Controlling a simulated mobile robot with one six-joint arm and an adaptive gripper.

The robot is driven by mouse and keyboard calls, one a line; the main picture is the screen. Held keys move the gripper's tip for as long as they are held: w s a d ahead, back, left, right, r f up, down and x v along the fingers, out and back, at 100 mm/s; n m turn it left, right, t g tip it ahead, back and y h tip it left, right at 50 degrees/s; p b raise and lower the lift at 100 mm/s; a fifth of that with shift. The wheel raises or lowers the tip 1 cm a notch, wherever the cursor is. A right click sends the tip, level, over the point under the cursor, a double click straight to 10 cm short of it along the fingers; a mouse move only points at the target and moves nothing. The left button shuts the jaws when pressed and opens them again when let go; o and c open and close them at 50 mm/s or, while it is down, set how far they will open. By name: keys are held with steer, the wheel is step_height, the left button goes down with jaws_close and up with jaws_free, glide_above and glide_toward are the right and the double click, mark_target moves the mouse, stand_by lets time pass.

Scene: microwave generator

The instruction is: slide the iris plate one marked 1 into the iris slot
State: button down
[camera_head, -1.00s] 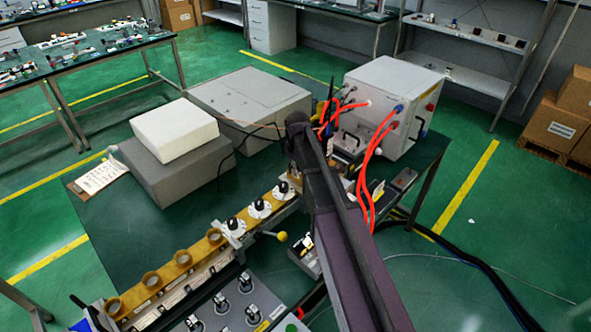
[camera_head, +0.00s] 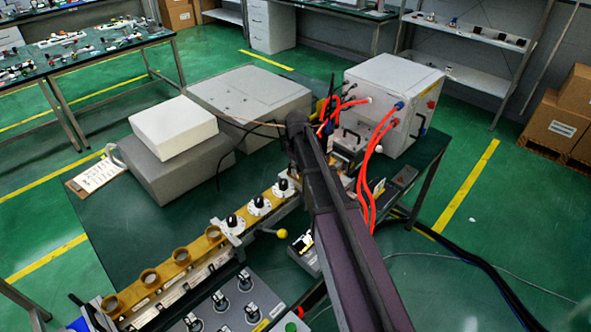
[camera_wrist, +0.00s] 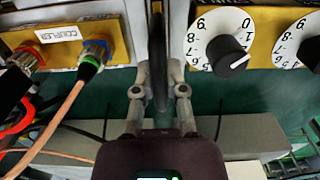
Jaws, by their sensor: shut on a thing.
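In the wrist view my gripper (camera_wrist: 159,80) is shut on a thin dark plate (camera_wrist: 158,62), seen nearly edge-on, which I take to be the iris plate. Its marking does not show. The plate stands upright in line with a narrow gap between the brass block labelled COUPLER (camera_wrist: 70,36) on the left and the brass dial section (camera_wrist: 262,50) on the right. This gap seems to be the iris slot. I cannot tell how far the plate is in it. In the head view my arm hides the gripper, plate and slot.
Numbered dials with black knobs (camera_wrist: 232,60) stand close right of the gripper. Cable connectors (camera_wrist: 97,52) and an orange cable are on the left. In the head view, red hoses (camera_head: 372,165) run from a white box (camera_head: 385,90), and a yellow-balled lever (camera_head: 282,233) sticks out beside the brass row.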

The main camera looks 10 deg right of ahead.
steer(key=shift+f+b, duration=0.6)
steer(key=shift+f, duration=0.1)
steer(key=c, duration=0.6)
jaws_free()
steer(key=shift+r, duration=0.1)
